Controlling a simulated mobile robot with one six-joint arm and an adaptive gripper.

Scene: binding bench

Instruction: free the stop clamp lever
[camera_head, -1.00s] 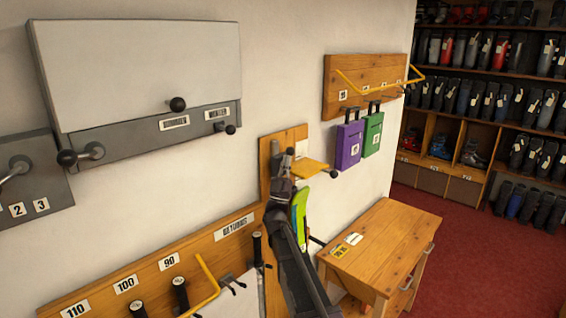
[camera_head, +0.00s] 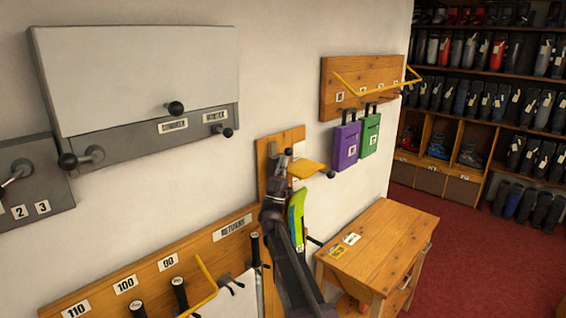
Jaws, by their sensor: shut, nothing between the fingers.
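A wooden wall board (camera_head: 294,137) carries a yellow-orange plate (camera_head: 308,169). A short lever with a black knob (camera_head: 331,174) sticks out at the plate's right edge; it looks like the stop clamp lever, but I cannot be sure. My dark arm rises from the bottom of the view to this board. My gripper (camera_head: 284,163) is at the board, left of the plate and apart from the black knob. It is small and dark here, and shows nothing held. The arm hides the lower part of the board.
A green-yellow ski or board (camera_head: 297,215) stands behind my arm. A wooden cabinet (camera_head: 385,232) is at right. Purple (camera_head: 346,146) and green (camera_head: 370,135) holders hang above it.

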